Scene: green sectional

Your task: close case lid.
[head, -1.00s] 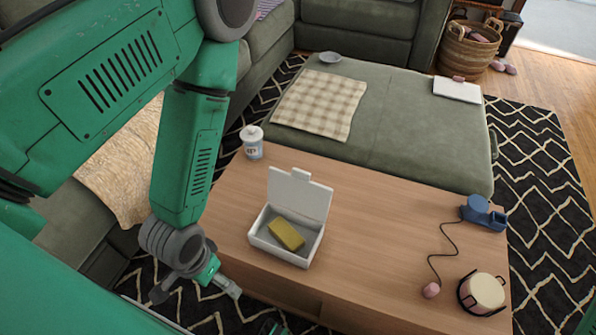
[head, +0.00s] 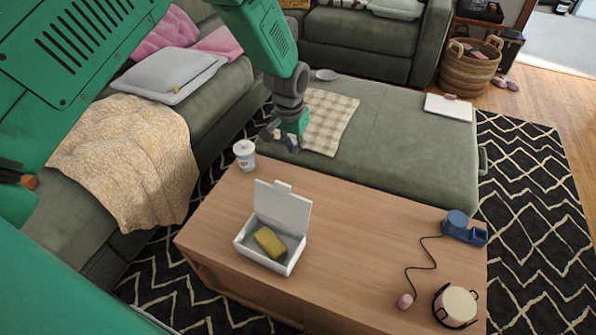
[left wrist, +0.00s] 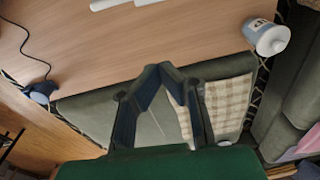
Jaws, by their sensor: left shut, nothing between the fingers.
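The white case (head: 268,262) stands on the wooden coffee table with its lid (head: 282,208) raised, leaning up from the far side. A yellow block (head: 270,241) lies inside the case. My left gripper (head: 291,148) is above the table's far edge, beyond the raised lid and apart from it. In the left wrist view its fingertips (left wrist: 165,70) meet with nothing between them, and part of a white edge (left wrist: 118,3), probably the case, shows at the top. My right gripper is not in view.
The table's middle (head: 360,225) is clear.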

